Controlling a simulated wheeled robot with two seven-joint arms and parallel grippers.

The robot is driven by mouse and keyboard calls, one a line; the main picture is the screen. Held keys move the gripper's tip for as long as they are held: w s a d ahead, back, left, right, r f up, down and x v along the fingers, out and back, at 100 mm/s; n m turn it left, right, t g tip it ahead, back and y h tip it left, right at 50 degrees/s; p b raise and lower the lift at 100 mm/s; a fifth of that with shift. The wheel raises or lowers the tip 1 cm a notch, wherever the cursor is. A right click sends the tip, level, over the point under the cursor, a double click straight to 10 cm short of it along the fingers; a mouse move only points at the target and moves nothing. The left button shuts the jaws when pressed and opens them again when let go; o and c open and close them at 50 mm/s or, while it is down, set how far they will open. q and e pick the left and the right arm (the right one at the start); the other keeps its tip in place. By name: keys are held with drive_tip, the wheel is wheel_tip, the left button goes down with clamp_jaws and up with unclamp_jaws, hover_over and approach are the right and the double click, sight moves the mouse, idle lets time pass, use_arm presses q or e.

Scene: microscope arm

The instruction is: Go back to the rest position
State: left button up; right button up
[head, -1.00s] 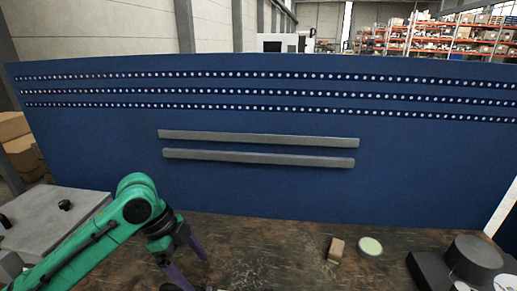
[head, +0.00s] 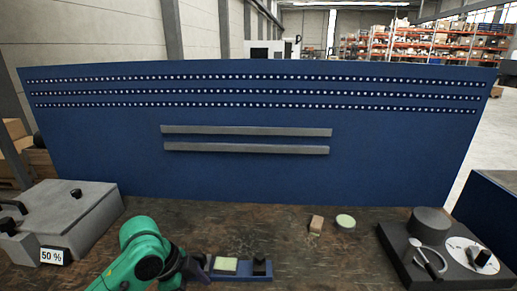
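My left arm, green with a dark wrist, comes in from the lower left. My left gripper (head: 195,268) is low over the workbench (head: 300,255), close to the left end of a small blue fixture. I cannot tell whether its fingers are apart or touching the fixture. The blue fixture (head: 247,275) holds a pale yellow-green pad (head: 225,264) and has a dark notched block at its right end. My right gripper is out of view.
A grey box (head: 65,215) with a "50 %" display (head: 52,256) stands at left. A brown block (head: 316,224) and pale green disc (head: 345,221) lie mid-bench. A dark device (head: 430,262) with a round dial stands at right. A blue panel (head: 250,180) closes the back.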

use_arm(q)
drive_tip(key=s+f+n+t, duration=0.3)
drive_tip(key=s+f+n, duration=0.2)
drive_tip(key=f+n, duration=0.25)
drive_tip(key=s+a+f+n+y, duration=0.3)
drive_tip(key=s+a+n+y, duration=0.1)
drive_tip(key=s+a+n, duration=0.4)
drive_tip(key=s+a+f+m+g, duration=0.1)
drive_tip(key=s+f, duration=0.1)
drive_tip(key=f, duration=1.1)
drive_tip(key=s+a+f+g, duration=0.1)
drive_tip(key=f, duration=1.1)
drive_tip(key=s+a+f, duration=0.2)
drive_tip(key=s+f, duration=1.1)
drive_tip(key=s, duration=0.3)
drive_tip(key=shift+a+g+y, duration=0.4)
